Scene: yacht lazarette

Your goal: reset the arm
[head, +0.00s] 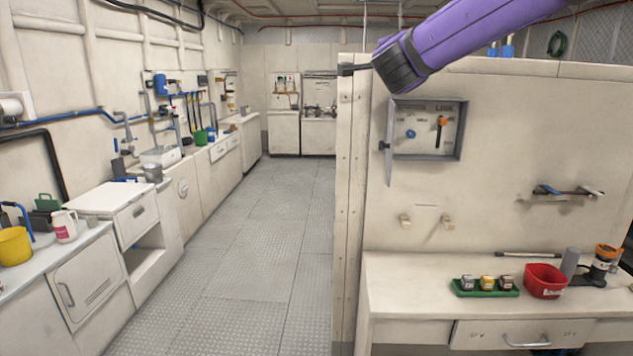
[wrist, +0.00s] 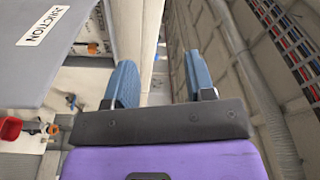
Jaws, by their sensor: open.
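My gripper (head: 354,69) is at the end of my purple arm, which reaches in from the top right of the head view. It is raised in front of the top left corner of the partition wall. In the wrist view my gripper (wrist: 160,78) shows two blue fingers set wide apart with nothing between them.
A grey wall box (head: 461,130) with its door (head: 391,145) swung open is below my arm. A grey panel labelled JUNCTION (wrist: 55,35) is close at the wrist view's upper left. The counter holds a red bin (head: 545,282) and green tray (head: 485,293). The aisle floor (head: 250,240) is clear.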

